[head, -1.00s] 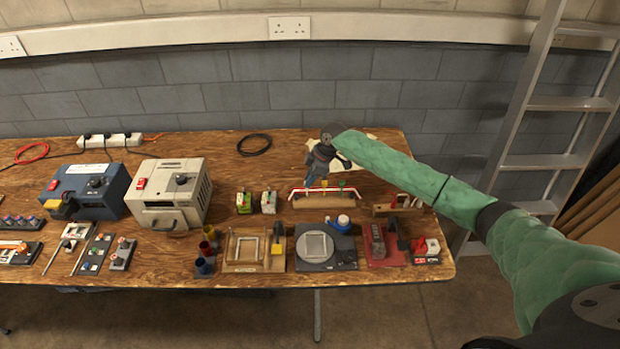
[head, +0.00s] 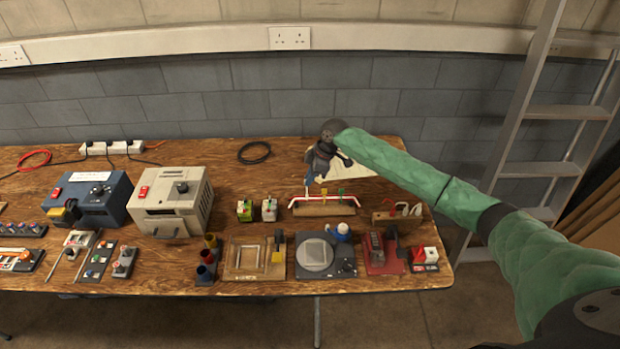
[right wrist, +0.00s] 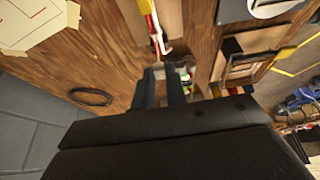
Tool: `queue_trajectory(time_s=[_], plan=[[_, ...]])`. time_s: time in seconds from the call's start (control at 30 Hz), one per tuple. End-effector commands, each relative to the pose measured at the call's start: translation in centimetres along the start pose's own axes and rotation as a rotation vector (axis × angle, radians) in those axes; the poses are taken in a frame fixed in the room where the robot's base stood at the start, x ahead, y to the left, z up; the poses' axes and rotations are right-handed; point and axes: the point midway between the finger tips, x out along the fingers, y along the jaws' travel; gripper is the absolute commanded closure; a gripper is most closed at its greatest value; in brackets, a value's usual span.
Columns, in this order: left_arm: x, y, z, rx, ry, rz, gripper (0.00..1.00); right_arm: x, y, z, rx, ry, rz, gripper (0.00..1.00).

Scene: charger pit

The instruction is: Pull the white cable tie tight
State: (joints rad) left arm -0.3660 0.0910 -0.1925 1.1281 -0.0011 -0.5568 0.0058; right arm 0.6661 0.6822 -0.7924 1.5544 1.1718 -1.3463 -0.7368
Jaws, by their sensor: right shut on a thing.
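The white cable tie (head: 306,191) stands at the left part of a red and white cable bundle (head: 330,198). The bundle runs along a wooden block (head: 323,211) on the bench and also shows in the right wrist view (right wrist: 155,28). A yellow tie (head: 324,191) and a green tie (head: 341,191) stand further right on it. My right gripper (head: 309,183) is above the bundle's left part, shut on what looks like the white tie's tail. The fingertips (right wrist: 163,72) partly hide the hold in the right wrist view. My left gripper is not in view.
Two small boxes (head: 257,209) stand just left of the block. A block with hooked cables (head: 398,214) is at the right. Frames and small devices line the front edge. A black cable ring (head: 254,152) lies at the back, with bare bench around it.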

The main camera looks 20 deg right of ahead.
Motion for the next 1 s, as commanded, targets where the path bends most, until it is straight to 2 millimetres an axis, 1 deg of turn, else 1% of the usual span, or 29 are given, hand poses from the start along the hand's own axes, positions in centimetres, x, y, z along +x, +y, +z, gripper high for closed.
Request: queue_trajectory(time_s=[0.07, 0.1, 0.2, 0.47, 0.57, 0.63, 0.73, 1.0], plan=[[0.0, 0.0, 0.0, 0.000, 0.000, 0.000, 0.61, 0.0, 0.1, 0.0, 0.000, 0.000, 0.001, 1.00], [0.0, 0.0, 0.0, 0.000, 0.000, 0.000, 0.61, 0.0, 0.1, 0.0, 0.000, 0.000, 0.001, 0.81], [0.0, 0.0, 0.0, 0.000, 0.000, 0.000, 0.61, 0.0, 0.1, 0.0, 0.000, 0.000, 0.001, 0.64], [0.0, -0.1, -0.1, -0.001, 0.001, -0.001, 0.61, 0.0, 0.0, 0.0, 0.000, 0.000, 0.001, 0.64], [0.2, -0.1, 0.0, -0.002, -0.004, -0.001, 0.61, -0.3, 0.1, 0.1, 0.000, 0.000, 0.001, 0.64], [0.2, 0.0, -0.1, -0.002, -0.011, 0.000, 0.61, -0.8, 0.1, 0.1, 0.000, 0.000, 0.001, 0.64], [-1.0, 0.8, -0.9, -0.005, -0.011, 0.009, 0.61, -1.8, 0.1, 0.2, 0.000, 0.000, 0.002, 0.64], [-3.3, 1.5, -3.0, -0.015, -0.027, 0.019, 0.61, -5.5, 0.1, 0.1, -0.001, 0.000, 0.003, 0.64]])
